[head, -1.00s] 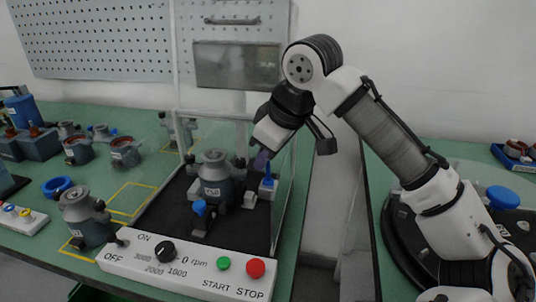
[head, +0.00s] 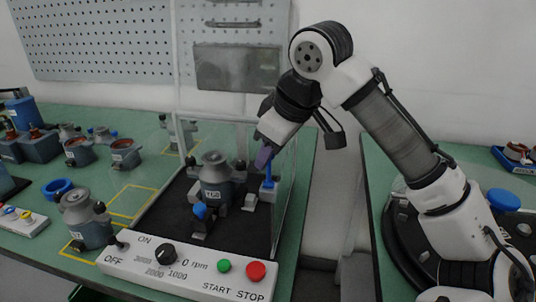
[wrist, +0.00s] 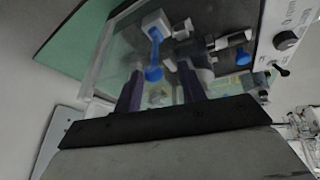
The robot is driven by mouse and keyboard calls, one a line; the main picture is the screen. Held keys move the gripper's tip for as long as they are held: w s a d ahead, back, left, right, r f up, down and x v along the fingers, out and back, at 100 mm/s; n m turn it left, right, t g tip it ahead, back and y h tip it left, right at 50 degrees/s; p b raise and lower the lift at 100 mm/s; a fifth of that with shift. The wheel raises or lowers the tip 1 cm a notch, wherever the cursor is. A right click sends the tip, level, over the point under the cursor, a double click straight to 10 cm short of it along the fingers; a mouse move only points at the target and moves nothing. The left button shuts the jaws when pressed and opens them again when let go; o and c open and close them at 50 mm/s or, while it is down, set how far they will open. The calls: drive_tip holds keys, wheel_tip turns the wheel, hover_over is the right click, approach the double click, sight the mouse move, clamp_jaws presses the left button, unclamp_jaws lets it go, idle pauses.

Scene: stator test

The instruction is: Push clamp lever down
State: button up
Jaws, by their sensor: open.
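A blue clamp lever (head: 268,173) stands roughly upright on its clamp at the right side of the test box, right of the grey motor (head: 216,178). In the wrist view the same lever (wrist: 155,55) points toward the gap between my fingers, its round knob just beyond them. My gripper (head: 263,157) is open and empty, pointing down just left of the lever's top. In the wrist view its two purple fingers (wrist: 160,88) stand apart. Whether a finger touches the lever cannot be told. A second clamp's blue knob (head: 200,210) is at the motor's front left.
The white control panel (head: 190,272) with knob and buttons lies in front. Pegboard (head: 95,40) hangs behind.

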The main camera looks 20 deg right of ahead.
drive_tip(key=p+v, duration=0.1)
drive_tip(key=v, duration=1)
drive_tip(key=shift+s+r, duration=0.1)
